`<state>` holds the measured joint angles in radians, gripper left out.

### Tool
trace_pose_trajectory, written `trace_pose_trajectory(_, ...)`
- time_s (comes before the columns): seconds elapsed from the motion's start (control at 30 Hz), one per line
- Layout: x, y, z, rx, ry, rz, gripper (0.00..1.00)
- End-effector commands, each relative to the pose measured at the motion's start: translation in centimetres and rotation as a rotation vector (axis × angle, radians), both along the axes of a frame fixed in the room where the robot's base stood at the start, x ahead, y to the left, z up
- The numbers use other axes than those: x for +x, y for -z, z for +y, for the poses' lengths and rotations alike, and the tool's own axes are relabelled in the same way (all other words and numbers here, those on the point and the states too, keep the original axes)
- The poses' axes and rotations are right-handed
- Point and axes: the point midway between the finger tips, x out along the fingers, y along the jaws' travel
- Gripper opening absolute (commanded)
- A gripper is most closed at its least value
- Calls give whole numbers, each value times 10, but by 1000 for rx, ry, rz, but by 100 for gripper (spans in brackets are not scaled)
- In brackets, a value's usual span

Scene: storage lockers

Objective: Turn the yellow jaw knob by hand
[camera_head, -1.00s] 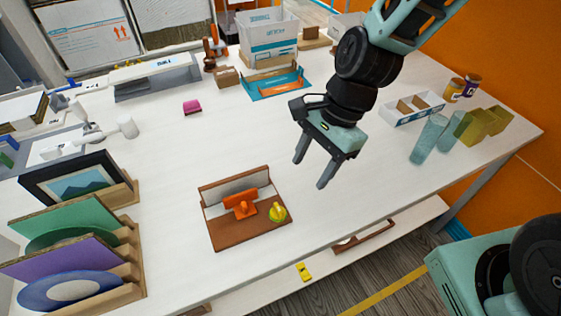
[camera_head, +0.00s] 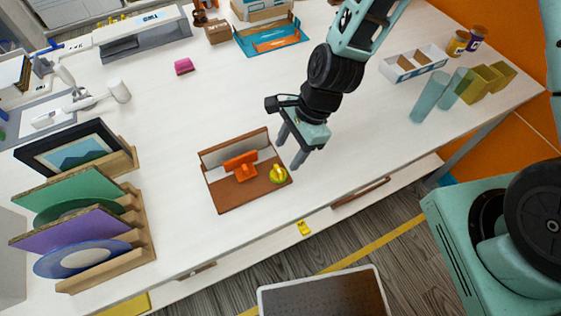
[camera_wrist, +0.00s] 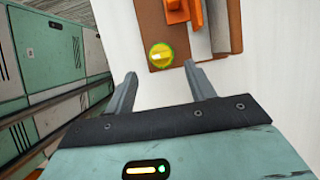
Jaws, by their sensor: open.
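The yellow jaw knob (camera_head: 279,174) sits at the right end of a brown board (camera_head: 237,197) on the white table. An orange jaw piece (camera_head: 241,167) stands next to it, in front of a grey upright plate (camera_head: 236,150). In the wrist view the knob (camera_wrist: 160,55) lies ahead of the fingertips, roughly between their lines, with a pale mark across its top. My gripper (camera_head: 287,154) is open and empty, just above and to the right of the board, near the knob but apart from it. In the wrist view both gripper fingers (camera_wrist: 160,80) are spread.
A rack with a picture frame (camera_head: 75,160) and plates (camera_head: 82,258) stands left of the board. Glasses (camera_head: 430,97) and a white divided box (camera_head: 413,63) stand at the right. The table around the board is clear.

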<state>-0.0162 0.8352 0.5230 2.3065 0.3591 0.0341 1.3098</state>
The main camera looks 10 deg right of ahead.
Motion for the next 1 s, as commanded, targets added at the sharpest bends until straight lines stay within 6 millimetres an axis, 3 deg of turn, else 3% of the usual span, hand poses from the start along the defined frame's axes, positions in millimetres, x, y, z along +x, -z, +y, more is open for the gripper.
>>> trace_pose_trajectory(0.2, -5, 32, 13, -1, 1, 3, 55)
trace_pose_trajectory(0.4, -6, 50, 20, 0, -1, 1, 55)
trace_pose_trajectory(0.8, -6, 57, 22, -1, 0, -1, 55)
trace_pose_trajectory(0.83, -6, 57, 22, -1, 0, -1, 52)
trace_pose_trajectory(1.0, -6, 57, 22, -1, 0, -1, 9)
